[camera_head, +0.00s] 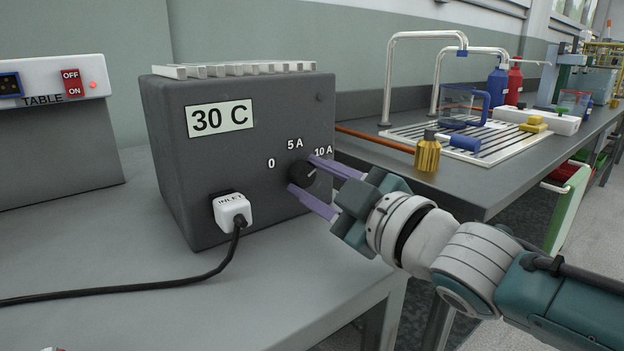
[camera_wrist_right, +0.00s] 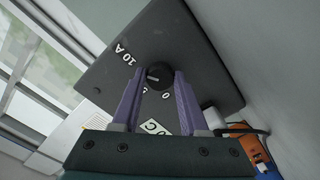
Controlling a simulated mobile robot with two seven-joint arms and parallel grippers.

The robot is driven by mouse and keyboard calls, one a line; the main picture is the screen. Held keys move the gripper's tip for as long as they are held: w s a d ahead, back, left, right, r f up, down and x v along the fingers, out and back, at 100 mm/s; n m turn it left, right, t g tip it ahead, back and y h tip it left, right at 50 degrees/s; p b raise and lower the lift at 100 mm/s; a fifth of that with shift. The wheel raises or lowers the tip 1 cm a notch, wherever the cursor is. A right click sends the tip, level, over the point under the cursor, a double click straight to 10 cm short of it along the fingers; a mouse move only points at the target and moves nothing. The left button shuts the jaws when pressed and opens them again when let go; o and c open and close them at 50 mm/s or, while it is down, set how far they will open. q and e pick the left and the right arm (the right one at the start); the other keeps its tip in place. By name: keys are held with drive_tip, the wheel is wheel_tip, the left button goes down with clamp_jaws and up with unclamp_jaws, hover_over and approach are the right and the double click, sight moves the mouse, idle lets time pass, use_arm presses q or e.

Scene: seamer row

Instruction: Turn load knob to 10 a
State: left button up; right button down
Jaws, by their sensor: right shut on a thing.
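The load knob (camera_head: 301,174) is a round black dial on the front of a dark grey box (camera_head: 262,110). Labels 0, 5 A and 10 A sit around it. Its white pointer mark slants up and right in the head view, roughly toward the 10 A label (camera_head: 323,152); I cannot tell if it lines up exactly. My right gripper (camera_head: 305,174) is shut on the knob, one purple finger on each side. The knob also shows between the fingers in the right wrist view (camera_wrist_right: 158,75). My left gripper is not in view.
A white inlet plug (camera_head: 232,210) with a black cable sits in the box front, left of the knob. A table switch panel (camera_head: 55,82) stands at left. A brass-coloured weight (camera_head: 427,155) and a slatted white tray (camera_head: 400,131) are on the bench behind. The front tabletop is mostly clear.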

drive_tip(key=shift+c, duration=2.2)
unclamp_jaws()
drive_tip(key=shift+s+d, duration=0.15)
drive_tip(key=p+v, duration=0.3)
drive_tip(key=v, duration=0.5)
drive_tip(key=shift+s+d+p, duration=0.15)
drive_tip(key=shift+p, duration=0.2)
drive_tip(key=shift+s+d, duration=0.3)
drive_tip(key=shift+s, duration=0.2)
